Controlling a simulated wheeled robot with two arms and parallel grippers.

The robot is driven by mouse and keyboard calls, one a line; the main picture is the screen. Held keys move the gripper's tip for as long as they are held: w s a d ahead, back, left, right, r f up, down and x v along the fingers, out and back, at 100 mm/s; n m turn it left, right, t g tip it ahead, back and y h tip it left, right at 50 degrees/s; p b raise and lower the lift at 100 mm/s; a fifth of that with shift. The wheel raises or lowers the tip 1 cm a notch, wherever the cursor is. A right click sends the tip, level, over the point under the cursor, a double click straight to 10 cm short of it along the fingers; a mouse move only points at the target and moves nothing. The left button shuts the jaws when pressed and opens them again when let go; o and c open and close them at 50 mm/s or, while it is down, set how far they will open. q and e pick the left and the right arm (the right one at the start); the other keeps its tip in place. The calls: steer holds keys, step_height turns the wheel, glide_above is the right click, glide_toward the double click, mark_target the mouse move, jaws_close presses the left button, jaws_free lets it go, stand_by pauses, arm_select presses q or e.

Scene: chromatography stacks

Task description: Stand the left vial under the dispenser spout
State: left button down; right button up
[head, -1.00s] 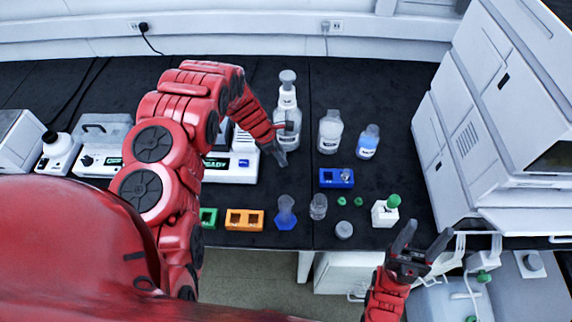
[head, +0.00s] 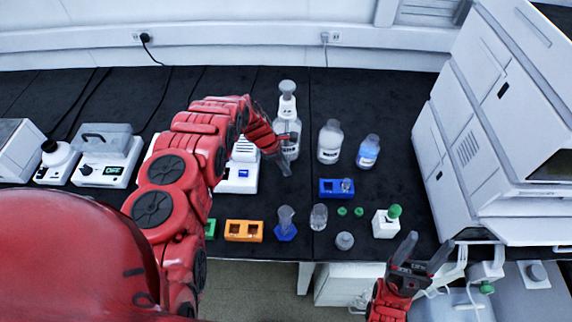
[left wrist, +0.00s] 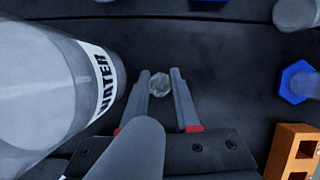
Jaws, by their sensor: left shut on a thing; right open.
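The left vial is the small clear round thing (left wrist: 159,84) between my left gripper's fingertips in the left wrist view. My left gripper (head: 286,168) is shut on it, just in front of the dispenser bottle (head: 287,128) with its white pump head (head: 287,88). In the left wrist view the bottle, lettered WATER (left wrist: 45,90), stands close left of the fingers. A grey rounded part (left wrist: 135,150), perhaps the spout, covers part of the left finger. I cannot tell whether the vial touches the table. My right gripper (head: 418,258) is open and empty at the table's front edge.
A blue rack (head: 328,188) holds a vial (head: 347,185) in its right hole. Two bottles (head: 330,142) (head: 368,151) stand behind it. A blue-footed cylinder (head: 286,222), a glass jar (head: 318,217) and an orange rack (head: 243,231) line the front. A large white instrument (head: 500,120) fills the right.

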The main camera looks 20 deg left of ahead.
arm_select(q)
steer(key=shift+f, duration=0.1)
steer(key=c, duration=0.6)
jaws_free()
steer(key=shift+c, duration=0.2)
steer(key=shift+r, duration=0.2)
steer(key=shift+a+r, duration=0.1)
steer(key=shift+r, duration=0.05)
steer(key=v, duration=1.1)
